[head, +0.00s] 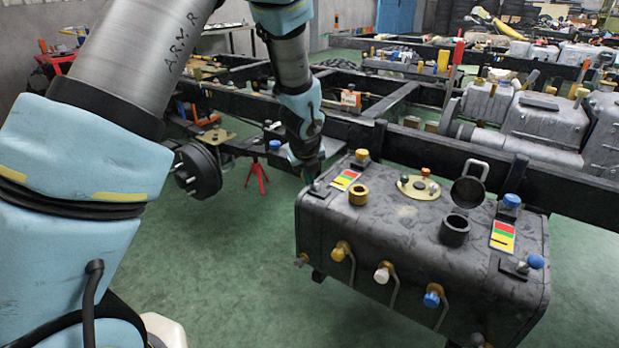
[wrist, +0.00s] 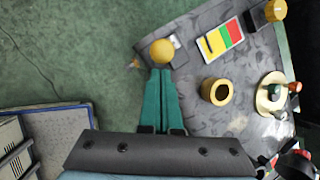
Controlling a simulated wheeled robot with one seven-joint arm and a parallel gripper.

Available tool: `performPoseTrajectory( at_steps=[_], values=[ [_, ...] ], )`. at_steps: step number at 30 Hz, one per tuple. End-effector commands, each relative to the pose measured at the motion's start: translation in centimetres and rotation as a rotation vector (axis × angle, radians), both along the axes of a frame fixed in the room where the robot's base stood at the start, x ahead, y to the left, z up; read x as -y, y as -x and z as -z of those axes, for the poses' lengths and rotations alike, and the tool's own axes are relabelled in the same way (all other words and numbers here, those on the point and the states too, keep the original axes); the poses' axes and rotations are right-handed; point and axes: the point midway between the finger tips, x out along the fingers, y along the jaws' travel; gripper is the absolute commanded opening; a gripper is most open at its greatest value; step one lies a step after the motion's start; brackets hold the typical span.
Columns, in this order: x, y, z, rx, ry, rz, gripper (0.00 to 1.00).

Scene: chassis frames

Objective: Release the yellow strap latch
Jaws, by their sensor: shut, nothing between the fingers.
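The dark grey tank (head: 400,222) hangs beside the chassis rail. In the wrist view, a round yellow knob (wrist: 163,51) with a small grey plate stands at the tank's edge. In the head view my arm and fingers hide most of that spot. A second yellow knob (head: 361,154) stands at the tank's far side; it also shows in the wrist view (wrist: 275,10). My gripper (wrist: 162,72) is shut and empty, its green fingertips right beside the nearer knob. I cannot tell whether they touch it. In the head view my gripper (head: 314,181) is over the tank's left end.
A red-yellow-green label (wrist: 220,39) and a yellow filler neck (wrist: 216,92) are close by. Blue knobs (head: 512,201) stand at the tank's right end, and coloured valves (head: 383,273) line its front. A chassis rail (head: 430,150) runs behind. Green floor left of the tank is open.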

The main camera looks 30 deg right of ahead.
Motion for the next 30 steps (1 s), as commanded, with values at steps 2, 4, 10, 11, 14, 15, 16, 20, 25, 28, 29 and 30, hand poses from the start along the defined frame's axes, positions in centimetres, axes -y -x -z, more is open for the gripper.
performPoseTrajectory(
  at_steps=[2,4,10,11,14,15,16,20,25,28,29,30],
  values=[
    [0.04,-0.05,-0.23,-0.003,-0.005,0.000,0.00],
    [0.07,-0.10,-0.40,-0.010,-0.016,-0.002,0.00],
    [0.30,-0.19,-0.49,-0.024,-0.043,-0.001,0.00],
    [0.31,-0.20,-0.51,-0.025,-0.045,0.000,0.00],
    [0.44,-0.26,-0.63,-0.030,-0.053,0.000,0.00],
    [0.49,-0.28,-0.69,-0.032,-0.057,0.000,0.00],
    [0.51,-0.29,-0.72,-0.034,-0.060,-0.001,0.00],
    [0.58,-0.36,-0.80,-0.042,-0.074,-0.002,0.00],
    [0.79,-0.43,-1.00,-0.054,-0.096,-0.002,0.00],
    [0.89,-0.51,-1.08,-0.061,-0.110,-0.001,0.00],
    [0.91,-0.54,-1.11,-0.064,-0.114,-0.001,0.00],
    [0.96,-0.58,-1.16,-0.067,-0.119,-0.001,0.00]
  ],
)
